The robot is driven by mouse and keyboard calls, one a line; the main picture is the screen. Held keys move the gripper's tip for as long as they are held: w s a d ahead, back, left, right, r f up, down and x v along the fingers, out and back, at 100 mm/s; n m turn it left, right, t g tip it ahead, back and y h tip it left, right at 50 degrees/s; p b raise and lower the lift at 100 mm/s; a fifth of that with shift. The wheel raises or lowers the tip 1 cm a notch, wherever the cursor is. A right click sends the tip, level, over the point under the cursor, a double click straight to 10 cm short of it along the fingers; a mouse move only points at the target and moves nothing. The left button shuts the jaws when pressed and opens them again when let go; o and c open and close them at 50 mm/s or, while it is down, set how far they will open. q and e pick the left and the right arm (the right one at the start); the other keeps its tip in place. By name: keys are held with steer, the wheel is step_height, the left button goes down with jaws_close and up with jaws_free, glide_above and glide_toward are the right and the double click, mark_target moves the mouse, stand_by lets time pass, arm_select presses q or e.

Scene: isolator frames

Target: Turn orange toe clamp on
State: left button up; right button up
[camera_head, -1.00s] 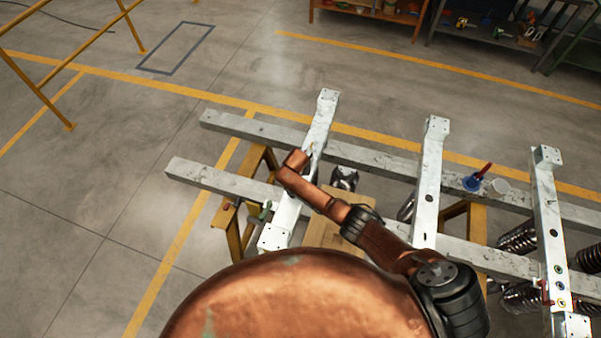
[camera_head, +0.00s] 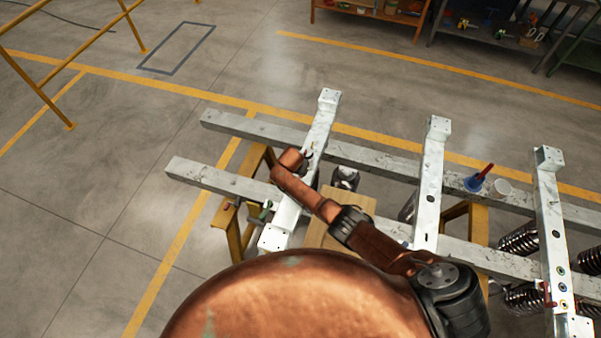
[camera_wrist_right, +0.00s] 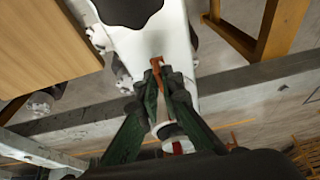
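The orange toe clamp shows in the right wrist view as a small orange handle (camera_wrist_right: 157,66) against a white beam. My right gripper (camera_wrist_right: 159,76) has its two green fingers drawn close together, with the orange handle between their tips. The rest of the clamp is hidden by the fingers. In the head view my copper-coloured right arm comes in from the lower right and reaches the leftmost white cross beam (camera_head: 319,130). My left gripper is in neither view.
A green clamp (camera_head: 265,211) sits by the same cross beam. Long grey rails (camera_head: 225,180) lie on yellow trestles (camera_head: 237,235). A wooden board (camera_head: 347,200) is beside the beam.

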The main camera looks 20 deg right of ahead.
steer(key=o, duration=0.4)
steer(key=v, duration=1.2)
stand_by(0.5)
